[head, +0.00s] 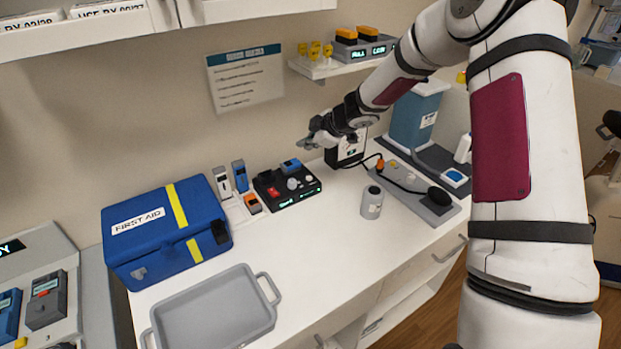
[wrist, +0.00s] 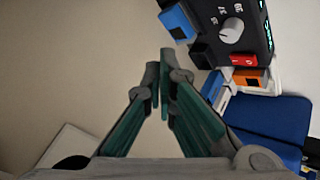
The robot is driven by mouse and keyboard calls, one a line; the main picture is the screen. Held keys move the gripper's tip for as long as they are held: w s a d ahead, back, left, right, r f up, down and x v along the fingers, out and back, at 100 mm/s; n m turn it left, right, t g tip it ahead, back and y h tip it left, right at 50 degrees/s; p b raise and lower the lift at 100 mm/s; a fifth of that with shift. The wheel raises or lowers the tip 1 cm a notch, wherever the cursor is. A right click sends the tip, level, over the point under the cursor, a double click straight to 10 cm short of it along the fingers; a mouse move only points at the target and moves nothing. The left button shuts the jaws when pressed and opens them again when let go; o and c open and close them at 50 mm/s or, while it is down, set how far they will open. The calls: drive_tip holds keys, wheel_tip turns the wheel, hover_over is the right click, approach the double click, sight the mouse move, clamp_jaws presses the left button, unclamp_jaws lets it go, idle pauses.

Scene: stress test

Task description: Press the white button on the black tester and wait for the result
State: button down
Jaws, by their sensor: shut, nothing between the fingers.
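The black tester (head: 284,200) sits on the white counter against the wall; in the wrist view it fills the upper right corner (wrist: 212,18). It carries a pale round knob (head: 292,183) with numbers around it, a red switch (head: 273,191), a blue block (head: 290,164) at its back and a lit green display (head: 310,190). I cannot make out a separate white button. My gripper (head: 304,144) is shut and empty, above and behind the tester near the wall. In the wrist view, its closed fingertips (wrist: 161,68) are to the left of the tester, apart from it.
A blue first aid case (head: 150,225) and a grey tray (head: 215,310) stand to the left. A grey canister (head: 372,203) and a grey device with a cable (head: 415,190) stand to the right. A small shelf (head: 335,69) hangs above. The counter front is clear.

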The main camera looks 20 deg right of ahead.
idle(0.3)
drive_tip(key=b, duration=0.3)
hover_over(308, 179)
drive_tip(key=f, duration=0.7)
drive_tip(key=shift+w+a+f, duration=0.1)
drive_tip(key=shift+w+f, duration=0.1)
drive_tip(key=shift+s+f+b, duration=0.1)
drive_tip(key=shift+f+b, duration=0.2)
drive_tip(key=shift+f, duration=0.4)
idle(0.5)
drive_tip(key=shift+f, duration=0.4)
drive_tip(key=shift+f+b, duration=0.45)
drive_tip(key=shift+f, duration=0.05)
idle(0.6)
drive_tip(key=shift+r, duration=0.1)
drive_tip(key=shift+r+p, duration=0.65)
drive_tip(key=shift+r, duration=0.15)
